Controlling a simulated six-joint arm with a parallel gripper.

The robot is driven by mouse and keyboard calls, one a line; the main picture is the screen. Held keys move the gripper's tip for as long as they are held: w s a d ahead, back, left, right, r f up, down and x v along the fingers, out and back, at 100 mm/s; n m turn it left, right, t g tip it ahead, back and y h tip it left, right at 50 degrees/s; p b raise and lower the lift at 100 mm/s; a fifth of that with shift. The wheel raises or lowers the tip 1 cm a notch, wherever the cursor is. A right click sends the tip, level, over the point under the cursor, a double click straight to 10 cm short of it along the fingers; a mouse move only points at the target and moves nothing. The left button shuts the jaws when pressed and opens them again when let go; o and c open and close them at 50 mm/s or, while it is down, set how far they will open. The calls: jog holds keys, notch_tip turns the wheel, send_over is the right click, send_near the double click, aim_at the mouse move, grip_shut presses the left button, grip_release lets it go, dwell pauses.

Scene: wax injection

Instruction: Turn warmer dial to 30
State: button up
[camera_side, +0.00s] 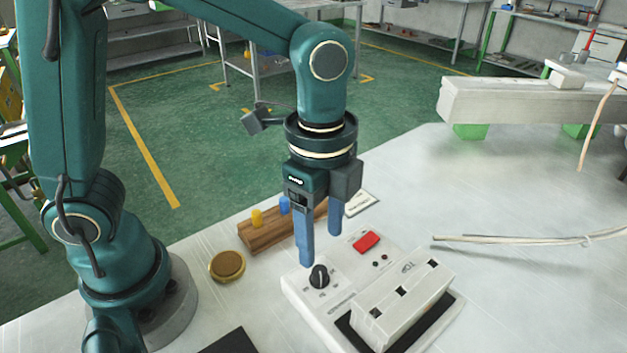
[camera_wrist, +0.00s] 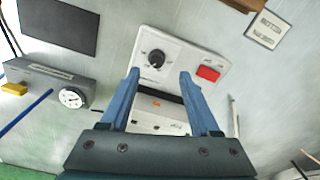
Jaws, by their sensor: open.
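The wax warmer (camera_side: 330,300) is a white box with a black dial (camera_side: 319,276), a red switch (camera_side: 366,242) and a raised white block on its right part. The dial also shows in the wrist view (camera_wrist: 156,58), with a pale mark on it; its numbers are too small to read. My gripper (camera_side: 321,248) points down above the warmer, with its two blue fingers spread and empty. In the wrist view the fingers (camera_wrist: 159,76) sit on either side of a line between dial and red switch. No contact with the dial shows.
A wooden rack (camera_side: 270,232) with a yellow and a blue piece stands behind the warmer. A round brass-coloured dish (camera_side: 227,266) lies left of it. A pale cable (camera_side: 510,239) lies to the right. A grey box with a gauge (camera_wrist: 72,97) shows in the wrist view.

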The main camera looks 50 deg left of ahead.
aim_at(320, 270)
jog(key=shift+s+d+f, duration=0.2)
jog(key=shift+f, duration=2.65)
grip_shut()
